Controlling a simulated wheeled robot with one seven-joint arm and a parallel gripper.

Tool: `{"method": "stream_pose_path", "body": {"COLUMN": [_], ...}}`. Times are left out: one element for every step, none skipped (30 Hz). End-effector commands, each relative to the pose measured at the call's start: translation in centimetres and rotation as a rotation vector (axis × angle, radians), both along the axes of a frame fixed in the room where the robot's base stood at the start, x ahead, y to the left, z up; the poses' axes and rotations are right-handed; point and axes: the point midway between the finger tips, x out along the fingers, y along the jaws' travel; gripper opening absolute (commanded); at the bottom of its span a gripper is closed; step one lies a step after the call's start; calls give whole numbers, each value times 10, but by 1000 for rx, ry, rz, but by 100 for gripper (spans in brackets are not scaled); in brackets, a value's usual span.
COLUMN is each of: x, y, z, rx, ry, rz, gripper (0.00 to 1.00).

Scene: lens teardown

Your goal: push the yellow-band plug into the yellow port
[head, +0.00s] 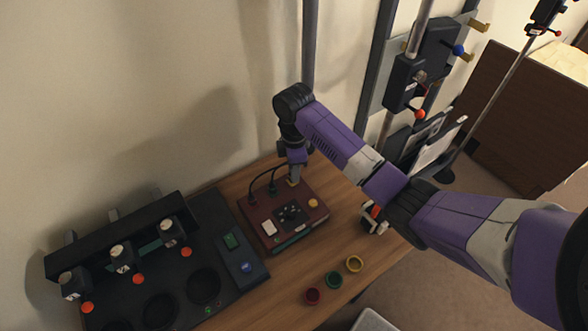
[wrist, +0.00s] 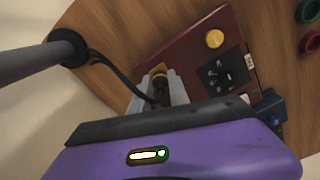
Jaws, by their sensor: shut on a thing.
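A dark red box (head: 262,222) stands on the wooden table; it also shows in the wrist view (wrist: 190,58). My gripper (head: 293,180) points down at its back edge. In the wrist view my gripper (wrist: 162,88) is shut on a dark plug with a yellow band (wrist: 159,70), right at the box's edge. The fingers hide much of the plug, and I cannot tell how deep it sits or see the yellow port clearly. A round yellow disc (head: 313,203) lies on the box top to the right, apart from the gripper.
Two black cables (head: 262,180) arch into the box's back left side. A black machine (head: 190,285) stands left of it. A grey pole (wrist: 35,60) rises close behind.

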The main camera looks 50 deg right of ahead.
Motion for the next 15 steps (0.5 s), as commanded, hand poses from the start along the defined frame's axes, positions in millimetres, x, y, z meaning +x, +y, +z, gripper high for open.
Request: {"method": "stream_pose_path", "body": {"x": [0,0,0,0,0,0,0,0,0,0,0,0,0,0,0], "y": [0,0,0,0,0,0,0,0,0,0,0,0,0,0,0], "z": [-2,-2,-3,-3,-4,-5,-5,-5,-5,-5,-5,-5,-5,-5,-5], "rx": [0,0,0,0,0,0,0,0,0,0,0,0,0,0,0], "ry": [0,0,0,0,0,0,0,0,0,0,0,0,0,0,0], "rz": [0,0,0,0,0,0,0,0,0,0,0,0,0,0,0], "gripper": [0,0,0,0,0,0,0,24,32,37,43,47,47,47,47]}}
